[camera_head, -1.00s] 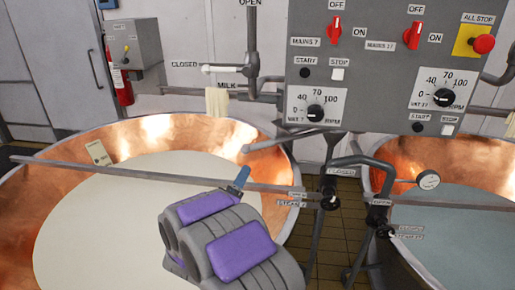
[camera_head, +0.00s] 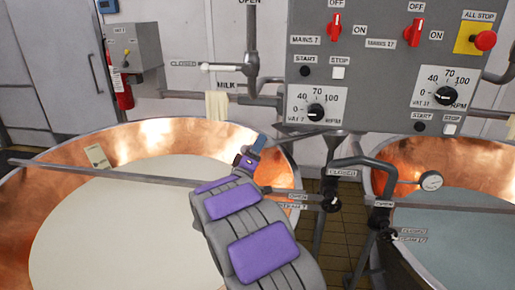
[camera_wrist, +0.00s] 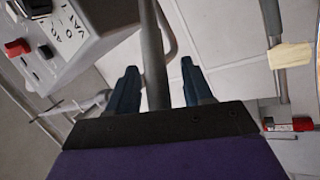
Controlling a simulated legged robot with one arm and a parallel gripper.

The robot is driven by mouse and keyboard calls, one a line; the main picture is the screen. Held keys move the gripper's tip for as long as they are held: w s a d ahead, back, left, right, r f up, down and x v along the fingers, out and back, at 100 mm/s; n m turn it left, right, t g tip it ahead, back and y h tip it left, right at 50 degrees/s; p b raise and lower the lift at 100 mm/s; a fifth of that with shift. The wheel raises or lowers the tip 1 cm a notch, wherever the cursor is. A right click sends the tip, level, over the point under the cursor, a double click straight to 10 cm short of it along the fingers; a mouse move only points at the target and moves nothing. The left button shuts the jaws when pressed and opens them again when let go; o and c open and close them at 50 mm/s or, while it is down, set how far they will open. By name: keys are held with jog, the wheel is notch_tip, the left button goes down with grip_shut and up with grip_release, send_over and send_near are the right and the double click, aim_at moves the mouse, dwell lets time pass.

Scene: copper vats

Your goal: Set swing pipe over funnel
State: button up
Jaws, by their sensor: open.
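My gripper (camera_head: 250,154) is extended over the left vat, near its far rim. Its dark blue fingers (camera_wrist: 160,88) stand apart in the wrist view. A grey pipe (camera_wrist: 152,45), which looks like the swing pipe, runs between them, with a gap on each side. I cannot tell how close the palm is to it. In the head view the gripper hides the pipe's near end, and I cannot make out the rest of it clearly. A grey flared piece that looks like the funnel (camera_head: 331,139) is below the control panel, right of my gripper.
The left copper vat (camera_head: 75,150) holds pale milk, and a long bar (camera_head: 110,174) crosses it. A second vat (camera_head: 468,158) is at the right. The control panel (camera_head: 375,60) and a hanging towel (camera_head: 216,105) are behind.

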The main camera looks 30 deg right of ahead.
jog(key=shift+c, duration=0.3)
grip_shut()
jog(key=shift+f, duration=0.1)
